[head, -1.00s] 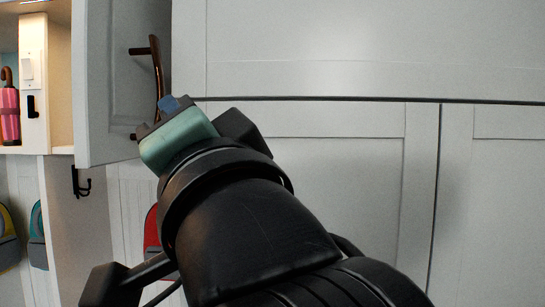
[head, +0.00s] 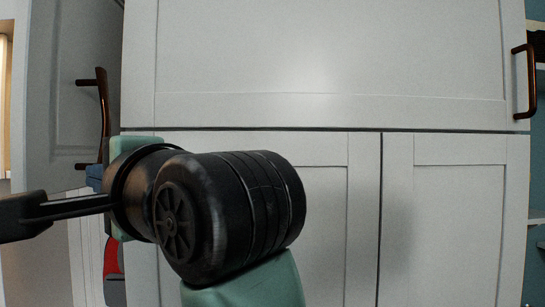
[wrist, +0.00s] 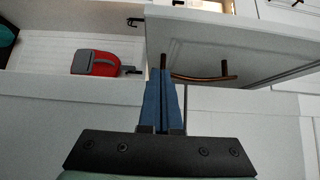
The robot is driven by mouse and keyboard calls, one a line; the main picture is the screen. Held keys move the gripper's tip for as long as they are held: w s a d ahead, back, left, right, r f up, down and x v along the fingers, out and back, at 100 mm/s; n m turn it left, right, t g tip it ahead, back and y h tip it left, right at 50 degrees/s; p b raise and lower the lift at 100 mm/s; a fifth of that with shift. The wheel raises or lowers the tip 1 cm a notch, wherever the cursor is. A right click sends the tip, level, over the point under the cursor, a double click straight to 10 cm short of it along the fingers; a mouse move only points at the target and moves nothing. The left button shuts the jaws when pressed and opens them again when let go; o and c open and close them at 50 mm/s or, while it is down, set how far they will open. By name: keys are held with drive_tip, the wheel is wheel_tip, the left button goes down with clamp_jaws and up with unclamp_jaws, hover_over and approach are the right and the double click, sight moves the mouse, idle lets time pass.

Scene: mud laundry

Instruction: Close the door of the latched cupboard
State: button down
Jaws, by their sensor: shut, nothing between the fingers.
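The pale grey cupboard door (head: 52,90) with a curved bronze handle (head: 104,112) stands open at the left of the head view. In the wrist view the door (wrist: 225,45) fills the upper right, and its handle (wrist: 203,78) runs across its lower part. My gripper (wrist: 166,76) has its blue fingers shut together and empty. In the wrist view the fingertips overlap the door's left edge, beside the left end of the handle; I cannot tell whether they touch. In the head view my arm hides most of the gripper, and a little blue finger (head: 94,176) shows below the handle.
Closed grey cabinet fronts (head: 320,60) fill the middle of the head view, with another bronze handle (head: 525,82) at far right. A red and grey bag (wrist: 96,63) lies beyond the door at the wrist view's left.

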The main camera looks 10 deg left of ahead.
sight(58, 174)
drive_tip(key=a+p, duration=0.1)
drive_tip(key=a, duration=0.3)
drive_tip(key=shift+r+p, duration=0.15)
drive_tip(key=shift+p, duration=0.2)
drive_tip(key=shift+s+a, duration=0.15)
drive_tip(key=shift+a, duration=0.4)
